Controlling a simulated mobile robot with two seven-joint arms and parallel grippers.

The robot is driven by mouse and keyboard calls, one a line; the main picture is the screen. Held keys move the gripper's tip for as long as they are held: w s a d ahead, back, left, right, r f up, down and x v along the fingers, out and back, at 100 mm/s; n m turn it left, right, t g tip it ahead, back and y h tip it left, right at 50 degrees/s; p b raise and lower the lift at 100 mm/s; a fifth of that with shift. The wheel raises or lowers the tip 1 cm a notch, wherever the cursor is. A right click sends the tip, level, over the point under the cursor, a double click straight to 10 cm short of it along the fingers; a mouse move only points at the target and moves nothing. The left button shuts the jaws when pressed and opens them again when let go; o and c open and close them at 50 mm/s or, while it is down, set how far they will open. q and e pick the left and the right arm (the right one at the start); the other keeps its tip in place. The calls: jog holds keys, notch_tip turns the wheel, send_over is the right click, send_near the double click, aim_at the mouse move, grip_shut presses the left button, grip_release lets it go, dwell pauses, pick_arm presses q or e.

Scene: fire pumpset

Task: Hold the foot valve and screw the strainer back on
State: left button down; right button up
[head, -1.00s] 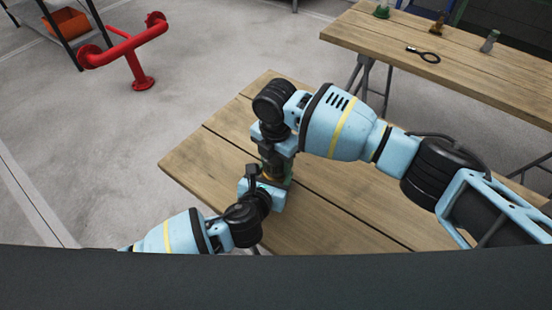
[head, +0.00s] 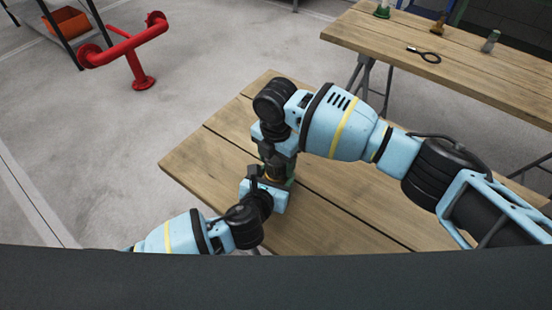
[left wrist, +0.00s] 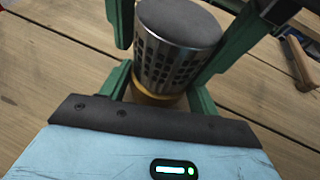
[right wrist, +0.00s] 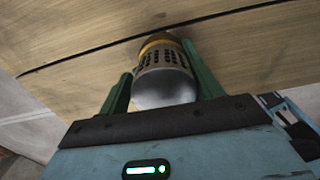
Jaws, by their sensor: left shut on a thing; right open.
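The strainer (left wrist: 172,58), a perforated steel cylinder with a dark grey end face, stands above the bench in the left wrist view. Below it is the brass-coloured foot valve (left wrist: 150,95), mostly hidden; a brass band also shows in the right wrist view (right wrist: 160,40). My left gripper (head: 266,192) is shut on the foot valve. My right gripper (head: 279,158) is above it, open, its green fingers either side of the strainer (right wrist: 165,80). Whether the strainer is seated on the valve's thread cannot be told. In the head view the grippers hide most of both parts.
The wooden bench (head: 210,160) is clear around my grippers. A wooden-handled tool (left wrist: 302,62) lies on it in the left wrist view. A second table (head: 465,65) at the back right holds a black ring-ended tool (head: 425,55) and small parts. Red pipework (head: 128,50) stands behind left.

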jog(key=shift+r, duration=2.2)
jog(key=shift+c, duration=0.5)
jog(key=n, duration=0.2)
jog(key=r+n, duration=0.1)
jog(key=n, duration=0.1)
jog(key=shift+w+a, duration=0.1)
jog(key=n, duration=0.5)
jog(key=shift+r, duration=0.35)
jog(key=n, duration=0.5)
jog(key=shift+r, duration=0.4)
jog(key=n, duration=0.4)
jog(key=shift+r, duration=0.3)
jog(key=shift+f, duration=0.15)
